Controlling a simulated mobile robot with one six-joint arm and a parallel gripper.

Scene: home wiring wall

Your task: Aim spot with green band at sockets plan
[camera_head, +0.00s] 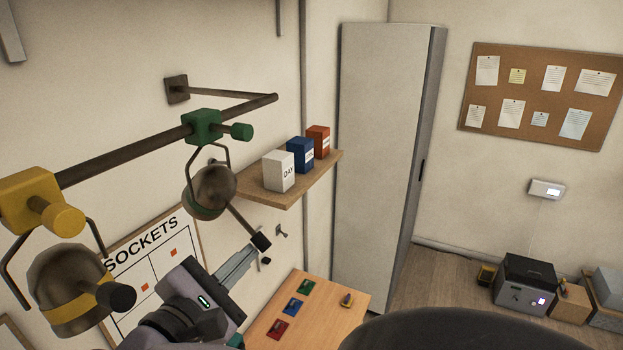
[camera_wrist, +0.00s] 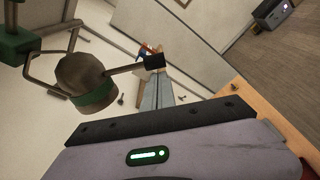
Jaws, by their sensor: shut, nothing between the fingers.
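The spot with the green band (camera_head: 211,190) hangs in a bracket from a green clamp (camera_head: 203,126) on the dark rail. Its dark-tipped handle (camera_head: 260,240) points down and right. The spot also shows in the wrist view (camera_wrist: 86,80), with its handle tip (camera_wrist: 154,62). The sockets plan (camera_head: 150,262) is on the wall at lower left, partly hidden by the yellow-banded spot and my arm. My gripper (camera_head: 250,250) is shut and empty, its fingertips close to the handle tip; I cannot tell whether they touch. In the wrist view my fingers (camera_wrist: 157,88) lie just below the tip.
A spot with a yellow band (camera_head: 70,285) hangs left on the same rail. A shelf (camera_head: 275,193) with white, blue and red boxes is beyond the green-banded spot. A wooden table (camera_head: 320,315) with coloured cards stands below. A grey cabinet (camera_head: 385,150) is behind.

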